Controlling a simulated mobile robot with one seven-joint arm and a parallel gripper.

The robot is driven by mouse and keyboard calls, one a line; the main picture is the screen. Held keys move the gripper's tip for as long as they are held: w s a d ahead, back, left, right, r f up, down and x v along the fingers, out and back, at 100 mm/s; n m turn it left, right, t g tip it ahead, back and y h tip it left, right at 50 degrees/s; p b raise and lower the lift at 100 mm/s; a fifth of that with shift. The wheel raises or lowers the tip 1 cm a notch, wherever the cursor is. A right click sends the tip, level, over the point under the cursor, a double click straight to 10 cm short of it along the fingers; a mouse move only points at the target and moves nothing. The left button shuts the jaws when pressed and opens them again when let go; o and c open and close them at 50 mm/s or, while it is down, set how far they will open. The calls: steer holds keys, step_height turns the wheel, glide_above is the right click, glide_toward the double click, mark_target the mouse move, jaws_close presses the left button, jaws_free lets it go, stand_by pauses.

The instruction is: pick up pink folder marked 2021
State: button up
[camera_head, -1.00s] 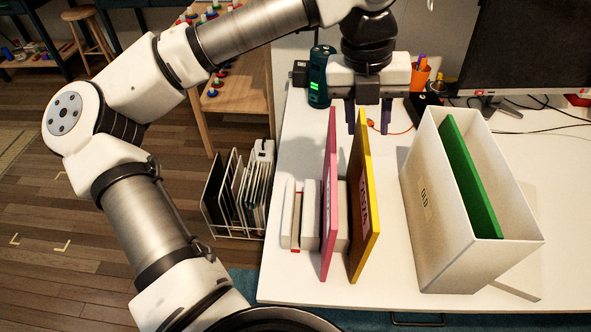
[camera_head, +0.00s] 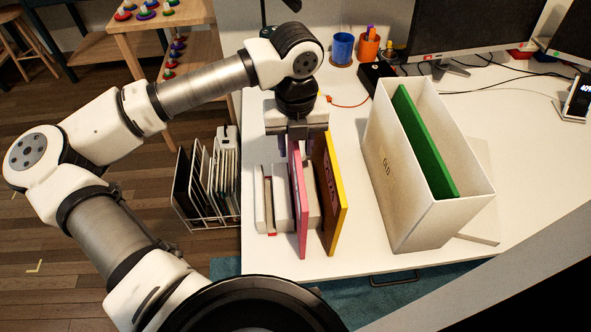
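The pink folder (camera_head: 299,212) stands upright on the white desk, edge toward me. Its marking is too small to read from here. A yellow folder (camera_head: 333,200), with dark lettering on its side, stands just right of it. My gripper (camera_head: 297,146) points down at the far end of these two folders, low behind their top edges. The folders hide most of its fingers, so I cannot tell how far apart they are or whether they touch the pink folder.
A white box (camera_head: 410,195) labelled OLD holds a green folder (camera_head: 424,140) on the right. Pale blocks (camera_head: 279,185) stand left of the pink folder. A wire rack (camera_head: 208,185) is beside the desk. Blue (camera_head: 342,47) and orange (camera_head: 368,48) cups and a monitor (camera_head: 452,30) are behind.

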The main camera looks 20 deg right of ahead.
steer(key=shift+s+a+f+p, duration=0.15)
steer(key=shift+f+p, duration=0.15)
steer(key=shift+f, duration=1.25)
steer(key=shift+c, duration=0.3)
jaws_close()
